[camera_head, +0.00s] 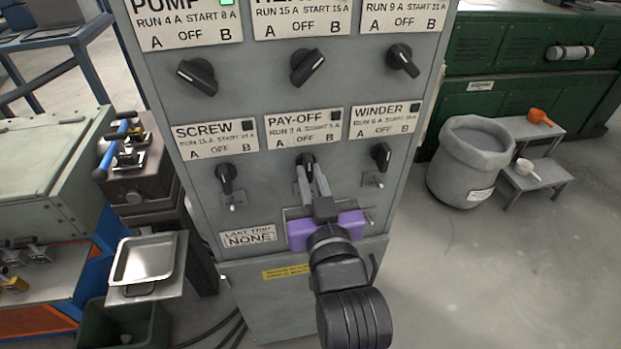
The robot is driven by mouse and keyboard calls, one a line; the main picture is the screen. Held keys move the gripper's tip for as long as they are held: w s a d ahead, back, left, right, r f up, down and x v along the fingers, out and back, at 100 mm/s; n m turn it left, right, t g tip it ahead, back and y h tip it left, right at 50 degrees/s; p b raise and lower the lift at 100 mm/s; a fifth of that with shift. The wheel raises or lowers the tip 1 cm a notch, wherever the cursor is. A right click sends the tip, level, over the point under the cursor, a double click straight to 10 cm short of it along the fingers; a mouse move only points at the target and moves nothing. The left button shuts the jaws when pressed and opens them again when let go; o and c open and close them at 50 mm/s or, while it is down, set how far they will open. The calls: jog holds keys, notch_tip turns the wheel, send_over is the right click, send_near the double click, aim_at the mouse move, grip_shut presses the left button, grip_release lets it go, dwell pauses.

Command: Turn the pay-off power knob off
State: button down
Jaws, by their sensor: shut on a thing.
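The pay-off knob (306,160) is a black rotary knob on the grey control cabinet, below the white PAY-OFF label (304,131) marked A, OFF and B. The small indicator on that label is dark. My gripper (309,172) reaches up from the lower right, and its two grey fingers are shut on the pay-off knob. The fingers and the purple gripper body hide the knob's lower part and the panel under it. The knob's upper end shows between the fingertips and looks roughly upright, near OFF; its exact angle is hard to tell.
The screw knob (226,178) and winder knob (381,156) flank the fingers closely, with small toggle switches below. Three more knobs sit above. A steel tray (144,262) stands left of the cabinet. A grey sack (470,165) and small steps (540,182) stand right.

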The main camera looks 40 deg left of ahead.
dwell(0.3)
jog(key=c, duration=1.4)
grip_release()
jog(key=shift+c, duration=0.2)
jog(key=b+v, duration=0.1)
jog(key=v, duration=0.7)
jog(key=shift+b, duration=0.3)
